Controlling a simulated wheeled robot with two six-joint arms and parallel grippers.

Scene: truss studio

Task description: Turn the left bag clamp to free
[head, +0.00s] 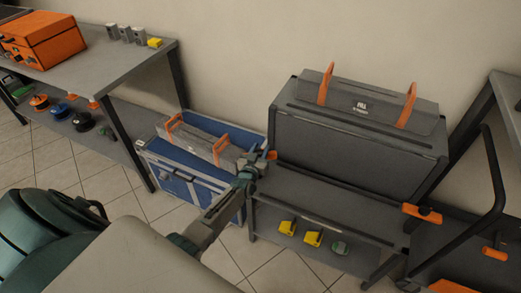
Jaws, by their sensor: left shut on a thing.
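A grey bag (360,103) with two orange handles lies on top of a large dark case-like block on a dark stand. My left gripper (262,160) reaches the left front edge of this stand. It is shut on the left bag clamp (272,155), of which only a small orange part shows beside the fingers. The rest of that clamp is hidden by the gripper, so its turn angle cannot be read. Another orange clamp (422,213) sits at the stand's right front, apart from my gripper. My right gripper is not in view.
A blue case (190,185) with a grey bag on top stands just left of my gripper. A shelf below holds yellow items (287,227). A workbench (120,60) with an orange toolbox (42,40) is at the upper left. A dark bent bar (495,170) rises at the right.

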